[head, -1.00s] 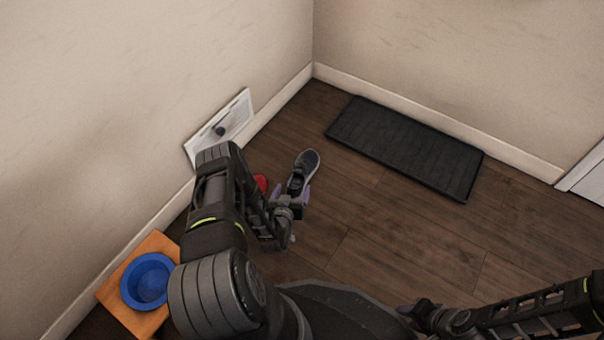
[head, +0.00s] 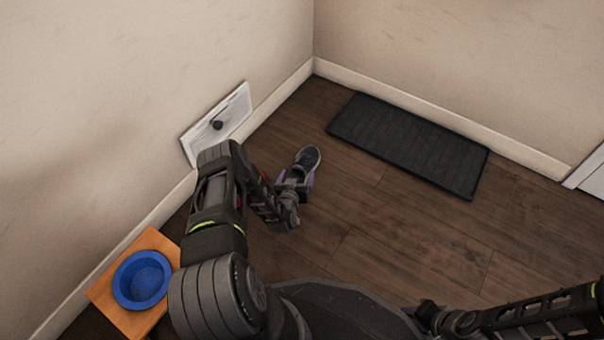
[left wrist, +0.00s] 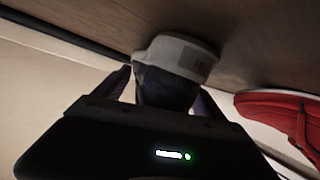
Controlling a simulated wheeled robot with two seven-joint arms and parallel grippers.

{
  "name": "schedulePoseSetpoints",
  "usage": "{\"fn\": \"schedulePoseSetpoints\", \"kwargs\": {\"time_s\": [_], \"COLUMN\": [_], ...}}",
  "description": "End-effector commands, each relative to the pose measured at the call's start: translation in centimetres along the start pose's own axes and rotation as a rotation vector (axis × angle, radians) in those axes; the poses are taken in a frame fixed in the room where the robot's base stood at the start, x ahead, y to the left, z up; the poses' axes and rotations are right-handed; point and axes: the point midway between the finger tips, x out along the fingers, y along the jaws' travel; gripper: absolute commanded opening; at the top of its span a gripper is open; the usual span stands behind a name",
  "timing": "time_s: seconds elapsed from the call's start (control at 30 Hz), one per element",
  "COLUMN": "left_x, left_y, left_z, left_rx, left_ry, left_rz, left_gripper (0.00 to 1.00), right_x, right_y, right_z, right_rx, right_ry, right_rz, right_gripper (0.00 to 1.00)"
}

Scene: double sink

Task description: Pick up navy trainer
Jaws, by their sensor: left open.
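The navy trainer (head: 309,157) lies on the wooden floor near the corner, its light sole edge showing. My left gripper (head: 296,186) is at the near end of the trainer and hides part of it. In the left wrist view, the trainer (left wrist: 172,72) shows its pale sole and dark upper between the two purplish fingers of my left gripper (left wrist: 163,92). The jaws are open around it; I cannot tell whether the fingers touch it. My right gripper (head: 425,312) is at the bottom right, partly cut from clear view.
A red shoe (left wrist: 290,112) lies beside the trainer, mostly hidden by my left arm in the head view. A black mat (head: 408,145) lies along the back wall. A blue bowl (head: 142,279) sits on an orange mat (head: 103,292). A white wall flap (head: 232,112) is at left. Floor to the right is clear.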

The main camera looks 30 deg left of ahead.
Motion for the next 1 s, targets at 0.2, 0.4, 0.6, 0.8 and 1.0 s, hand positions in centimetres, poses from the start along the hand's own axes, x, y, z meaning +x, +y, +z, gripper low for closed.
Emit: {"fn": "schedulePoseSetpoints", "kwargs": {"time_s": [0.2,0.4,0.6,0.8,1.0], "left_x": [0.34,0.32,0.31,0.31,0.31], "left_y": [0.02,0.0,-0.01,-0.01,0.0], "left_z": [-0.13,-0.11,-0.1,-0.09,-0.09], "left_rx": [-0.001,-0.001,-0.001,-0.001,-0.001], "left_ry": [0.0,0.0,0.0,0.0,0.0], "left_rz": [0.0,0.0,0.0,0.0,0.0], "left_gripper": [0.81,0.81,0.81,0.67,0.5], "right_x": [0.07,0.07,0.08,0.09,0.09], "right_y": [0.03,0.03,0.04,0.04,0.05], "right_z": [-0.06,-0.05,-0.03,-0.02,-0.02], "right_rx": [0.0,0.0,0.0,0.0,0.0], "right_ry": [0.001,0.001,0.001,0.001,0.0], "right_rz": [-0.001,0.0,0.0,0.0,0.0], "right_gripper": [0.36,0.36,0.36,0.36,0.36]}}
